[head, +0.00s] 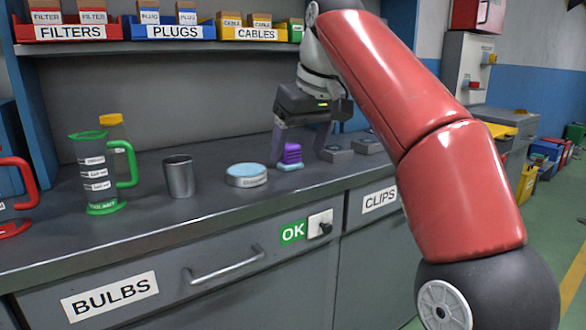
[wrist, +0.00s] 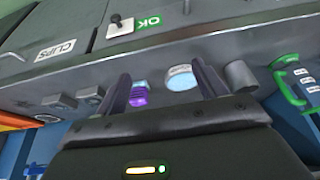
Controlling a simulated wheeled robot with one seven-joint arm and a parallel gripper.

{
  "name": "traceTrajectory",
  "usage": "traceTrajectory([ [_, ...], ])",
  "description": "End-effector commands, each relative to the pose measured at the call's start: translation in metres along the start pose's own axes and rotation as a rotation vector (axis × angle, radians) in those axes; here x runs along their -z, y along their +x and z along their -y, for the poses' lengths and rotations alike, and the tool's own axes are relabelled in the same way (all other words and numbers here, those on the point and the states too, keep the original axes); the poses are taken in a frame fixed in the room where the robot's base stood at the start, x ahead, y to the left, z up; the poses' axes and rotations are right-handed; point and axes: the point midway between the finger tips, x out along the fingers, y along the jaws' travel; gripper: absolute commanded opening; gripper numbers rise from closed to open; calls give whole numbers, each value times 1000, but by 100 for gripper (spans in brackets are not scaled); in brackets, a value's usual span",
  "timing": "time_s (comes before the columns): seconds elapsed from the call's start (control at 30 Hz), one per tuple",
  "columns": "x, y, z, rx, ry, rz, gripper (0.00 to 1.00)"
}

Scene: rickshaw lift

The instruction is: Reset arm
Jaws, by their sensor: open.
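My red arm reaches over the grey counter from the right in the head view. My gripper (head: 303,143) is open, with its fingers pointing down above the counter around a small purple object with a light blue base (head: 291,154). In the wrist view my gripper (wrist: 163,85) has its two dark fingers spread apart. The purple object (wrist: 138,97) shows between them, near the left finger, and a round light blue-topped tin (wrist: 180,78) shows near the right finger. I cannot tell whether a finger touches the purple object. Nothing is visibly held.
On the counter (head: 225,210) stand a grey metal cup (head: 179,176), the round tin (head: 246,176), a green-handled jug (head: 100,178) and two small grey blocks (head: 367,146). Labelled bins (head: 175,31) fill the shelf above. Drawers (head: 150,290) are below.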

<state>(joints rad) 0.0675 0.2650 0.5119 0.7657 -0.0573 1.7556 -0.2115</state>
Motion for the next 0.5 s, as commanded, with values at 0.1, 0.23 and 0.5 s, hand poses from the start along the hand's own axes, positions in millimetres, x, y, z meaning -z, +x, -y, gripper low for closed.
traceTrajectory([
  [0.1,-4,1,3,-14,4,5,71],
  [0.23,-9,3,7,-34,12,8,71],
  [0.5,-30,10,15,-91,44,16,71],
])
